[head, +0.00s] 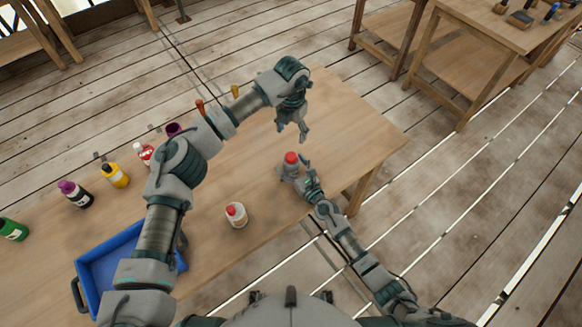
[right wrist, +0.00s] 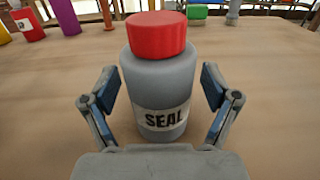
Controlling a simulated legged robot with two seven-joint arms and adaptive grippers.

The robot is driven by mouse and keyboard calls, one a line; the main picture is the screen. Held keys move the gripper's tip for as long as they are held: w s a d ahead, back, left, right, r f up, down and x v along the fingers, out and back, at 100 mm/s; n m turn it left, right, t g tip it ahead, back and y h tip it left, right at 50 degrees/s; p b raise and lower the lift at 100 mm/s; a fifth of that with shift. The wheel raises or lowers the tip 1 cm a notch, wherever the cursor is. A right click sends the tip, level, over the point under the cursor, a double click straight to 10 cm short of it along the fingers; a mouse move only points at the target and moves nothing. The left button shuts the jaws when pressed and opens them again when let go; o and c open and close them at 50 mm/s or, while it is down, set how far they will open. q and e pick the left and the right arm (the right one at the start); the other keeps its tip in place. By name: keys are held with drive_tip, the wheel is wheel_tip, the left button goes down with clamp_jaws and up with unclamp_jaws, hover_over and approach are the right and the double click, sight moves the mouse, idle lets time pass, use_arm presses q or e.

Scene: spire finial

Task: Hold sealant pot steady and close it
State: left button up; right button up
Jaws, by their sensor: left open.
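The grey sealant pot (right wrist: 160,85), labelled SEAL, stands upright on the wooden table. Its red lid (right wrist: 158,36) sits on top; I cannot tell how tightly. The pot and lid also show in the head view (head: 291,158), near the table's right front edge. My right gripper (head: 298,170) is low at the pot, its fingers on either side of it. In the right wrist view a narrow gap shows between each finger and the pot, so it looks open. My left gripper (head: 292,136) is open and empty, pointing down above and behind the pot.
A white bottle with a red cap (head: 236,214) stands to the left of the pot. A blue tray (head: 112,262) lies at the left, partly behind my left arm. Several coloured bottles, including a yellow one (head: 115,175), line the table's far left edge.

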drive_tip(key=v, duration=1.2)
drive_tip(key=shift+d+f, duration=0.1)
